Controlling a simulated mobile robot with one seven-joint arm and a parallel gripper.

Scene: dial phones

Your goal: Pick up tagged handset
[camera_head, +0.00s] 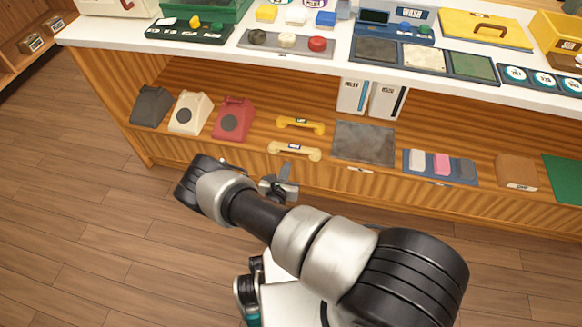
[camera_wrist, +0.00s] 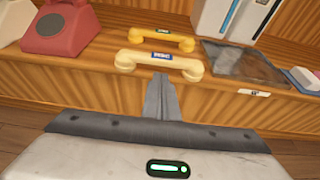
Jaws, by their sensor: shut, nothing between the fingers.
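Two handsets lie on the lower shelf, one behind the other. The back one (camera_head: 300,125) is deeper yellow; it also shows in the wrist view (camera_wrist: 176,41). The front one (camera_head: 280,148) is paler, near the shelf's front edge, and shows in the wrist view (camera_wrist: 140,57). Each carries a small label on its grip, too small to read surely. My gripper (camera_head: 287,168) is in front of the shelf edge, just short of the front handset. In the wrist view its fingers (camera_wrist: 160,80) are together, empty, pointing at the front handset's middle. Contact cannot be judged.
Dial phones stand left on the shelf: black (camera_head: 151,106), cream (camera_head: 190,113) and red (camera_head: 232,119). A dark grey mat (camera_head: 363,143) lies right of the handsets, with upright binders (camera_head: 352,96) behind. The white counter (camera_head: 220,52) overhangs the shelf. Open floor lies left.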

